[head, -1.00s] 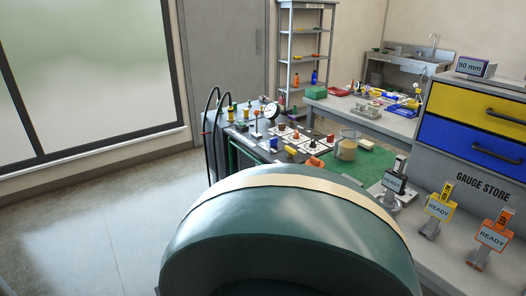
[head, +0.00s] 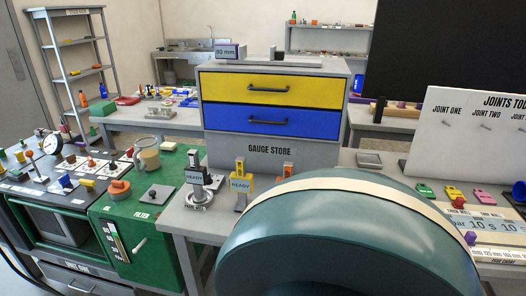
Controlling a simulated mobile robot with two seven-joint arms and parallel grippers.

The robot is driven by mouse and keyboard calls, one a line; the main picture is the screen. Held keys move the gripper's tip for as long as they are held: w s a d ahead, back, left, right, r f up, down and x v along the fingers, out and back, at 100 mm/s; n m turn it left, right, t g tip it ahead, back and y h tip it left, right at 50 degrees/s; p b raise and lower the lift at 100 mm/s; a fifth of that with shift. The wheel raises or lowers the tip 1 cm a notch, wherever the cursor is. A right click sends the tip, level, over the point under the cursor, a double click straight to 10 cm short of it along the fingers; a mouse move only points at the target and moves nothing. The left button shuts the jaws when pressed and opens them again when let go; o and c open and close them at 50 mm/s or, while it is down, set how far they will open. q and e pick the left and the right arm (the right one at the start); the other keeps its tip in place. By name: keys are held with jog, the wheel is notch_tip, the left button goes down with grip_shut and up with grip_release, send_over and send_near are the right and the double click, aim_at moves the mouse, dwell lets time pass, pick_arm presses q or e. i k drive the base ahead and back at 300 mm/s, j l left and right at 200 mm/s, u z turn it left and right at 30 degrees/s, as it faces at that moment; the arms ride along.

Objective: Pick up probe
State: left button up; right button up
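I cannot tell for certain which object is the probe. Neither of my grippers shows in the head view.
The gauge store (head: 272,152) has a yellow drawer (head: 272,97) and a blue drawer (head: 225,118), both shut. A green cabinet (head: 165,255) with a glass beaker (head: 147,155) stands left. A white joints board (head: 470,140) stands right. The teal shape covers the lower middle.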

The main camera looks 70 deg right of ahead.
aim_at(196, 174)
jog(key=l+z, duration=0.15)
jog(key=z, duration=1.45)
